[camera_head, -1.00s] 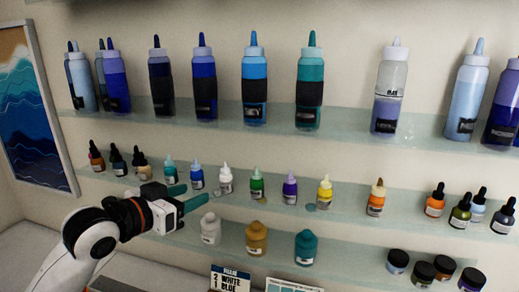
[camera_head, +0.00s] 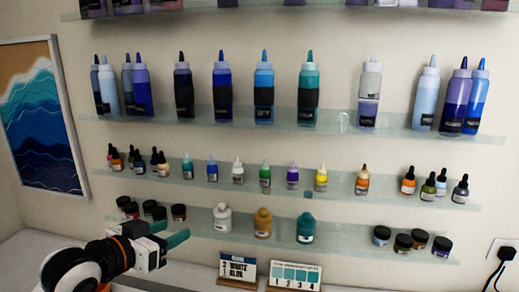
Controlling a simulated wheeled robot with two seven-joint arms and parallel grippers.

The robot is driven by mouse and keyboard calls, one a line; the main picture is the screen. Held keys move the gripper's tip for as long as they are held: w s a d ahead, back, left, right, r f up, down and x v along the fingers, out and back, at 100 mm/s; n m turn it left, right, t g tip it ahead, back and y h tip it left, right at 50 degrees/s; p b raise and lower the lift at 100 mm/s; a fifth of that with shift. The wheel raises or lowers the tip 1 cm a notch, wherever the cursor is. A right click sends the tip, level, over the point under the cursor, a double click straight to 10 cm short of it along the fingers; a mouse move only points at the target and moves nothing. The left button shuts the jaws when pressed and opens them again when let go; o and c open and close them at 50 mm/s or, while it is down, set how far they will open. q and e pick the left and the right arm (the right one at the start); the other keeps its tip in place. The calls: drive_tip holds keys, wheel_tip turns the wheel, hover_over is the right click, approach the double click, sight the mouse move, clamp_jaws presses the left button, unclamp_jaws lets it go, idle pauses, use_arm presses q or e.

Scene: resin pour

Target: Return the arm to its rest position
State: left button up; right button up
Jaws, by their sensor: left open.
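My left gripper (camera_head: 172,234) shows at the lower left of the head view, its arm coming in from the left. Its two teal fingers are apart with nothing between them. It appears in front of the left end of the lowest glass shelf, below and left of a white bottle (camera_head: 222,217). My right gripper is out of view.
Glass shelves hold squeeze bottles (camera_head: 264,92), small dropper bottles (camera_head: 237,172) and jars (camera_head: 403,243). A "2 white 1 blue" card (camera_head: 238,268) and a numbered swatch card (camera_head: 295,275) stand below. A wave picture (camera_head: 40,120) hangs left; a plug (camera_head: 505,254) is at right.

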use_arm(q)
drive_tip(key=s+f+n+g+y, duration=0.1)
drive_tip(key=s+f, duration=0.3)
drive_tip(key=f, duration=0.3)
drive_tip(key=s+f+g+y, duration=0.1)
drive_tip(key=s+f+g, duration=0.15)
drive_tip(key=f, duration=0.45)
drive_tip(key=s+f+n+g+y, duration=0.1)
drive_tip(key=s+f+y, duration=0.1)
drive_tip(key=s+f, duration=0.4)
drive_tip(key=s+a+f+n+g+y, duration=0.1)
drive_tip(key=s+f+g, duration=0.2)
drive_tip(key=s+f, duration=0.4)
drive_tip(key=s+a+f+g+y, duration=0.15)
drive_tip(key=s+f, duration=0.35)
drive_tip(key=s, duration=0.5)
wheel_tip(320, 180, down, 30)
drive_tip(key=g+b, duration=0.2)
drive_tip(key=b, duration=0.4)
drive_tip(key=s+a+f+g+b, duration=0.1)
drive_tip(key=s+f+b, duration=0.3)
drive_tip(key=s+f, duration=1.3)
wheel_tip(320, 180, down, 4)
drive_tip(key=shift+a+r, duration=0.1)
drive_tip(key=shift+a, duration=0.45)
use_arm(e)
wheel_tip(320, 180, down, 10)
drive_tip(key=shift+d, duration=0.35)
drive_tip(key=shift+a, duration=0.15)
